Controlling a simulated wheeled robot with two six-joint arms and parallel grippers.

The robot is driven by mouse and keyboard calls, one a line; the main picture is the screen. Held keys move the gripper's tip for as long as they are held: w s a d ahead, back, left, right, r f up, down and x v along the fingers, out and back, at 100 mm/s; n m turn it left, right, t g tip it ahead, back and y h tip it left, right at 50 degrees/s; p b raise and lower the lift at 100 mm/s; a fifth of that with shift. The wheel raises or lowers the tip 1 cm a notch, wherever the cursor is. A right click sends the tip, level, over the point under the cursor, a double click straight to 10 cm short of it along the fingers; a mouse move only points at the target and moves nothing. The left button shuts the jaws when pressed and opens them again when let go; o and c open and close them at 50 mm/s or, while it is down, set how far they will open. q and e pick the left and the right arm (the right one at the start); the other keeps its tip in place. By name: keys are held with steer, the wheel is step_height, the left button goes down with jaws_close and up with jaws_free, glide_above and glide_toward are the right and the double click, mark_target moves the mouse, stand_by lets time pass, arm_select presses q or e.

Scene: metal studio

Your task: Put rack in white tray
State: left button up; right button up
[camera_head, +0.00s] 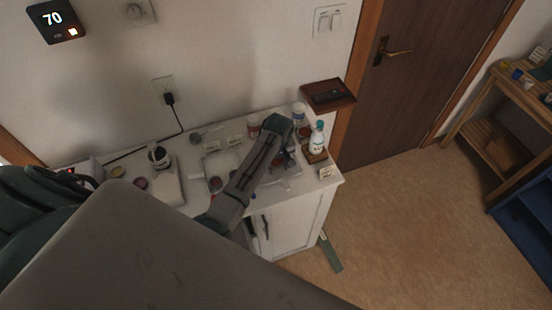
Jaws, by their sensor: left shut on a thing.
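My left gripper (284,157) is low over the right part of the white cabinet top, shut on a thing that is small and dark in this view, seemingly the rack. The forearm and wrist hide most of it. A pale, flat, tray-like shape (221,162) lies on the cabinet top left of my forearm; I cannot tell for sure that it is the white tray. My right gripper is not in view.
The white cabinet (300,217) is crowded. A white bottle with a blue cap (317,138) stands right of my gripper. A dark mug (159,156) and small jars stand at left. A brown wall shelf (328,95) is behind. The floor at right is mostly clear.

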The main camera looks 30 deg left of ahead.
arm_select(q)
steer(key=shift+f, duration=0.1)
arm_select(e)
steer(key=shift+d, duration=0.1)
arm_select(q)
steer(key=o, duration=1)
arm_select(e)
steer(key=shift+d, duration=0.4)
arm_select(q)
steer(key=shift+r, duration=0.55)
steer(key=r+b, duration=0.1)
steer(key=r, duration=0.2)
steer(key=r+b, duration=0.1)
steer(key=r, duration=0.3)
steer(key=s+d+r+b, duration=0.1)
steer(key=r+b, duration=0.1)
steer(key=r, duration=0.2)
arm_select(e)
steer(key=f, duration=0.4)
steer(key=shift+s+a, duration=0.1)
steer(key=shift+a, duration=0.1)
